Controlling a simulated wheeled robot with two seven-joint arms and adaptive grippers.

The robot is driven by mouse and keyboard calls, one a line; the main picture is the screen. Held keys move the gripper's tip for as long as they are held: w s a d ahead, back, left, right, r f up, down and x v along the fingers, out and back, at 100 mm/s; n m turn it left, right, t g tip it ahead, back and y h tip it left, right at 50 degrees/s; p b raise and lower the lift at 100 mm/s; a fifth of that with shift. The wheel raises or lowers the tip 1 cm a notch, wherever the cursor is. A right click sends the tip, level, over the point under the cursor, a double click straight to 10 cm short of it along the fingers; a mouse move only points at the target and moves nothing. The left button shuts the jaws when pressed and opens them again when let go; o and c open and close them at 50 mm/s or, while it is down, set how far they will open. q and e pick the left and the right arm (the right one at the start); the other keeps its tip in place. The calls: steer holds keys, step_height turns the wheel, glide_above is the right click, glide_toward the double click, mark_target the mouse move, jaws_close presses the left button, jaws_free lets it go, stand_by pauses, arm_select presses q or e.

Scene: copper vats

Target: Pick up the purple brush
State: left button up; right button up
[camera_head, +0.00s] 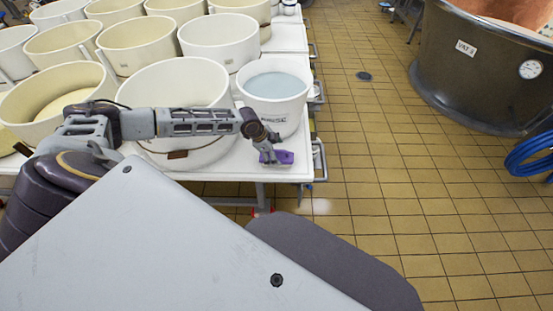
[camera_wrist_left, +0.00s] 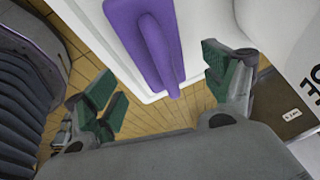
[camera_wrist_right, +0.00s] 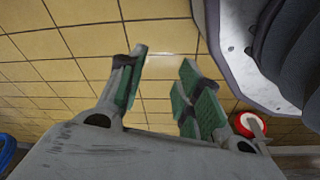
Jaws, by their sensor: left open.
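The purple brush (camera_head: 284,157) lies on the near right corner of the white table, in front of the vat filled with liquid. In the left wrist view the brush (camera_wrist_left: 146,40) lies ahead of my left gripper, its handle pointing between the open fingers. My left gripper (camera_head: 271,156) is at the brush in the head view; in its wrist view (camera_wrist_left: 160,88) the green-padded fingers are apart, with the brush not clamped. My right gripper (camera_wrist_right: 163,85) is open and empty above the tiled floor; it is not visible in the head view.
Several cream vats crowd the white table (camera_head: 292,172). The white vat with liquid (camera_head: 275,112) stands just behind the brush. A large dark vat (camera_head: 470,70) and a blue hose (camera_head: 530,155) are at the right. The tiled floor between is open.

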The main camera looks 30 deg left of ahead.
mark_target(281, 157)
arm_select(q)
steer(key=shift+f, duration=0.1)
steer(key=shift+w+d+f, duration=0.1)
steer(key=shift+f, duration=0.05)
steer(key=shift+w+d+f, duration=0.1)
steer(key=shift+d+f, duration=0.05)
steer(key=shift+f, duration=0.1)
steer(key=shift+w+d+f+b, duration=0.3)
steer(key=shift+f+b, duration=0.1)
steer(key=shift+f, duration=0.2)
steer(key=shift+b+x, duration=0.3)
steer(key=shift+x, duration=1)
arm_select(e)
steer(key=shift+w+a+r, duration=0.2)
steer(key=shift+w+r, duration=0.1)
steer(key=shift+r, duration=0.3)
steer(key=shift+w+a+r, duration=0.25)
steer(key=shift+r, duration=0.4)
steer(key=shift+w+a+r, duration=0.2)
steer(key=shift+w+r, duration=0.1)
steer(key=shift+r, duration=0.3)
arm_select(q)
steer(key=shift+a, duration=0.1)
steer(key=shift+c, duration=0.4)
steer(key=c, duration=1.2)
steer(key=shift+r, duration=0.1)
